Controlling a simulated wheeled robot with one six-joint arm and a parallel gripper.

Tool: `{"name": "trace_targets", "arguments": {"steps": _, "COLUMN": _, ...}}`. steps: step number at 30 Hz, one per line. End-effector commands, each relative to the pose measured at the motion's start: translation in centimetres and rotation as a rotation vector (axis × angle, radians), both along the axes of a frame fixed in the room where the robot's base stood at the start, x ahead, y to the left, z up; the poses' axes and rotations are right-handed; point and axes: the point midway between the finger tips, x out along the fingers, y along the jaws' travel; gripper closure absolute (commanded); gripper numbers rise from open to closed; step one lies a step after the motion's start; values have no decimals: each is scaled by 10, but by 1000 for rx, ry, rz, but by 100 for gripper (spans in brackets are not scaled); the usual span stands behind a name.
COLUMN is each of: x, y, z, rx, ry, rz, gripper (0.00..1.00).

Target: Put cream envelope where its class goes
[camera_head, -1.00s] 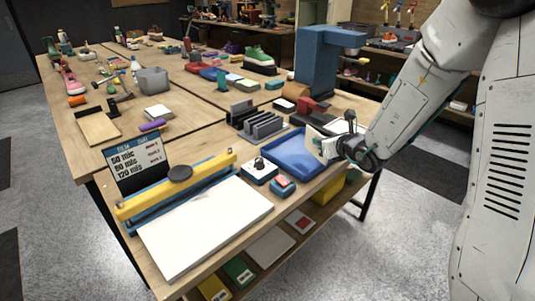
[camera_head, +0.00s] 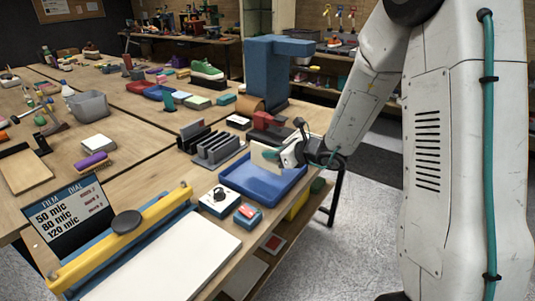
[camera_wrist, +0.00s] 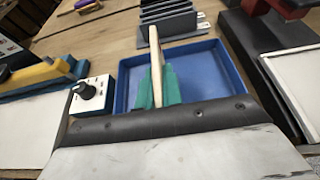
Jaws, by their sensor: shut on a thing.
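The cream envelope (camera_head: 265,158) is held upright on edge above the blue tray (camera_head: 243,185). My gripper (camera_head: 285,155) is shut on it at the tray's right side. In the wrist view the envelope (camera_wrist: 156,62) shows as a thin cream edge between the teal fingertips of my gripper (camera_wrist: 158,88). The blue tray (camera_wrist: 205,62) lies below and looks empty. I cannot tell whether the envelope touches the tray floor.
Grey slotted racks (camera_head: 215,148) stand behind the tray. A white dial box (camera_head: 218,200) and a small blue box with a red top (camera_head: 247,213) sit at its front left. A yellow-barred sealer (camera_head: 120,240) and a film dial sign (camera_head: 68,213) stand further left. A blue press (camera_head: 265,75) stands behind.

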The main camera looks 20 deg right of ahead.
Motion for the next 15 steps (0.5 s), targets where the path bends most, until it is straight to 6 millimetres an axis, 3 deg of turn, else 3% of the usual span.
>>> {"name": "trace_targets", "arguments": {"steps": 7, "x": 8, "y": 4, "z": -5, "rx": 0, "ry": 1, "rz": 6, "gripper": 100}}
{"name": "trace_targets", "arguments": {"steps": 15, "x": 8, "y": 10, "z": -37, "rx": 1, "ry": 2, "rz": 12, "gripper": 100}}
